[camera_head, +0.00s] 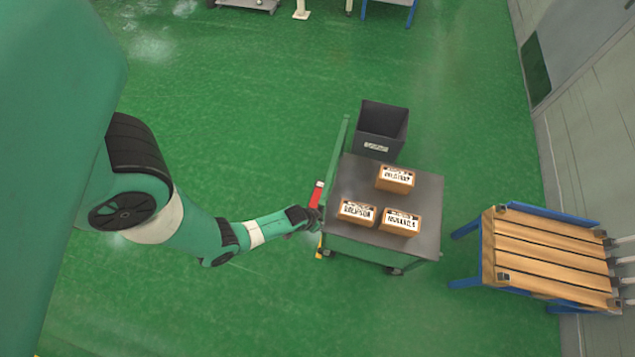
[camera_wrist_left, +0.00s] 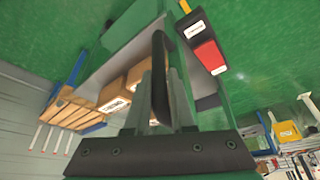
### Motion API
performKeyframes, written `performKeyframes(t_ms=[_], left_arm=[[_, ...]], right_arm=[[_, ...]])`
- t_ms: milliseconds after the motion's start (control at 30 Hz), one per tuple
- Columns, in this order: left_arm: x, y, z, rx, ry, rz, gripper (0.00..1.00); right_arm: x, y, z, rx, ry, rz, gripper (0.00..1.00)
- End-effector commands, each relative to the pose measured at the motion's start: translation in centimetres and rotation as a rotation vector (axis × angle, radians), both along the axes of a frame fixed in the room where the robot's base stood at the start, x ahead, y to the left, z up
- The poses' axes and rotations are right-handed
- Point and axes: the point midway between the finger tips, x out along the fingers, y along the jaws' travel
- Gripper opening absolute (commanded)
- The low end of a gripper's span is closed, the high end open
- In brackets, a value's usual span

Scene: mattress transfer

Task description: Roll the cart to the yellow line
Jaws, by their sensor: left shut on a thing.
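The cart (camera_head: 428,205) has a grey top and green frame, with a green upright rail (camera_head: 338,150) on its left side. It stands on the green floor near the middle of the head view. My left gripper (camera_head: 314,215) is at the cart's left side, shut on its black handle (camera_wrist_left: 159,70), which stands between the fingers in the left wrist view. A red and black block (camera_head: 317,194) is beside the handle. A short yellow strip (camera_head: 320,247) shows near the cart's lower left; I cannot tell whether it is a floor line. My right gripper is not in view.
A wooden-slatted bench with blue legs (camera_head: 545,250) stands to the right by the wall. Floor is clear above and below the cart.

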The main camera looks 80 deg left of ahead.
Motion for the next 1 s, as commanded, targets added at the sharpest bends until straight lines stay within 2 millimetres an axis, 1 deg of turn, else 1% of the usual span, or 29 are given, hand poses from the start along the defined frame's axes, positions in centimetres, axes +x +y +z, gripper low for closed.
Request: performKeyframes(t_ms=[500,533,667,900,1000], left_arm=[[-0.13,-0.02,-0.07,0.000,0.004,0.001,0.00],[-0.14,-0.03,-0.08,0.000,0.004,0.001,0.28],[-0.10,-0.02,-0.06,0.000,0.002,0.000,0.51],[-0.03,-0.01,-0.05,0.000,0.001,-0.001,0.52],[-0.09,-0.07,0.33,0.000,0.000,-0.001,0.52]], right_arm=[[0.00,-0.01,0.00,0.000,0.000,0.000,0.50],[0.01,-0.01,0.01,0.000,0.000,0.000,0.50],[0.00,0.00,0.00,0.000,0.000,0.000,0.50],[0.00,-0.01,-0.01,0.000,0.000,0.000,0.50],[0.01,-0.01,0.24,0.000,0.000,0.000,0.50]])
